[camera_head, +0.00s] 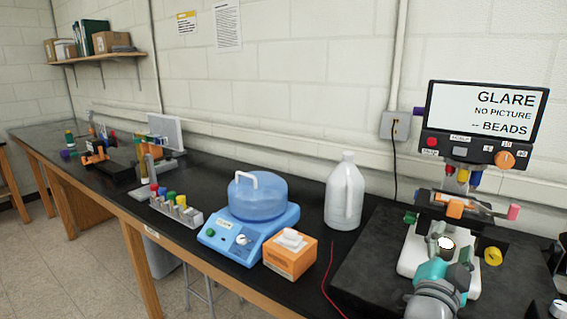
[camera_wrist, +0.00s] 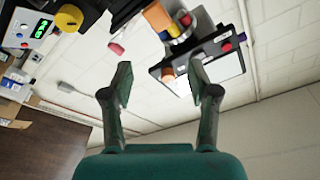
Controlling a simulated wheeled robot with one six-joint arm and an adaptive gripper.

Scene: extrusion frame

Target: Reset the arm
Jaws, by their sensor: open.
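My gripper (camera_wrist: 160,80) shows in the wrist view with its two green-grey fingers spread apart and nothing between them. Beyond the fingertips is the microscope-like instrument with a screen (camera_wrist: 222,66), seen tilted. In the head view my teal and grey arm stands at the bottom right, in front of the white-based instrument (camera_head: 412,262), and hides part of it. The fingers cannot be made out there. The instrument's screen (camera_head: 480,112) reads "GLARE NO PICTURE -- BEADS". An orange knob (camera_head: 504,160) sits below the screen's text.
A white jug (camera_head: 345,195), a blue device with a domed lid (camera_head: 257,198), an orange box (camera_head: 291,262) and a rack of coloured-capped tubes (camera_head: 175,207) stand on the black bench. A device with green digits (camera_wrist: 30,28) is at upper left in the wrist view.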

